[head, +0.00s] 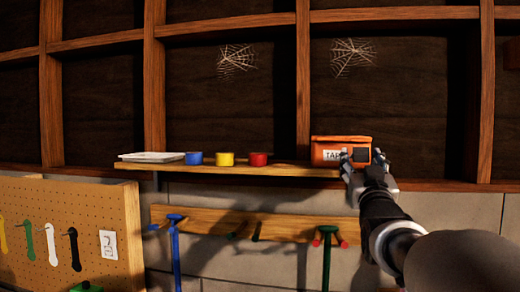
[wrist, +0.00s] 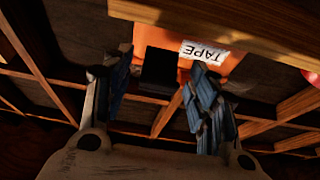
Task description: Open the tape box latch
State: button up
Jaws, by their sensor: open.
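The orange tape box (head: 325,143) stands at the right end of the wooden shelf, with a white TAPE label on its front. Its dark square latch (head: 361,155) is on the right of the front face. In the wrist view the tape box (wrist: 220,62) appears upside down, and the dark latch (wrist: 159,66) shows between my fingers. My gripper (head: 364,160) is open in front of the box's right part. In the wrist view my gripper (wrist: 160,85) has one finger on each side of the latch. I cannot tell whether the fingers touch it.
Below hangs a peg rail (head: 210,219) with tools. A pegboard (head: 100,205) is at left. A wooden post rises behind the box.

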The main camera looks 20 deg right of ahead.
jog(key=shift+w+d+r, duration=0.15)
jog(key=shift+w, duration=0.05)
jog(key=shift+s, duration=0.15)
